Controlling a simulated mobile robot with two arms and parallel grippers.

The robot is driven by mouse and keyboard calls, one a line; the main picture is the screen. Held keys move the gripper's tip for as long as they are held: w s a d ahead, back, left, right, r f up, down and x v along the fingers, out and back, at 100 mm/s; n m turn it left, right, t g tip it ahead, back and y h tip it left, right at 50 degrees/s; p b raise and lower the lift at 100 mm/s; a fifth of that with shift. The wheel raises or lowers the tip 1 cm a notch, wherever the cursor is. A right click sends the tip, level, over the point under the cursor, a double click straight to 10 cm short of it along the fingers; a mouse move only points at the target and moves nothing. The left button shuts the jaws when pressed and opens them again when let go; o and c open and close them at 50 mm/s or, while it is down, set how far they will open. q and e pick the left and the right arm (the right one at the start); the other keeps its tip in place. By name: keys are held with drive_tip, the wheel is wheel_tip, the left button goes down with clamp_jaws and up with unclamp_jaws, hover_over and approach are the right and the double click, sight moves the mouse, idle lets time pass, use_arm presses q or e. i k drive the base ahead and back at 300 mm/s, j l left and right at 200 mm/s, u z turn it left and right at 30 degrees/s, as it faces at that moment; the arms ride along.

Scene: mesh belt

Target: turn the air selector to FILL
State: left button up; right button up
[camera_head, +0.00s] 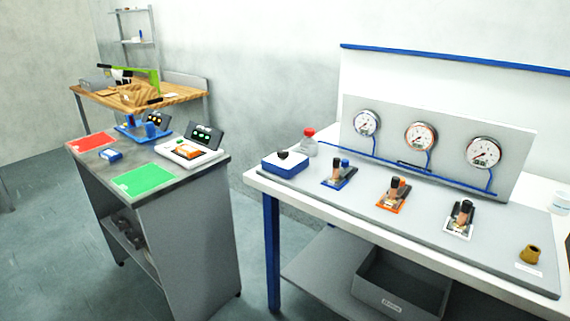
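A blue and white box with a black knob (283,155) on top stands at the left end of the grey bench board. It may be the air selector, but no lettering on it is readable, so I cannot tell its setting. Three small stations with dark upright parts stand to its right: a blue one (340,183), an orange one (392,199) and a white one (460,228). Neither of my grippers shows in the head view.
Three round gauges (421,137) are on an upright grey panel behind the stations. A red-capped bottle (309,142) stands behind the box.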

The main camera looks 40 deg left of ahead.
sight(283, 153)
drive_tip(key=u, duration=1.25)
drive_tip(key=i+l, duration=0.2)
drive_tip(key=l, duration=0.15)
drive_tip(key=i+l, duration=0.25)
drive_tip(key=l, duration=0.15)
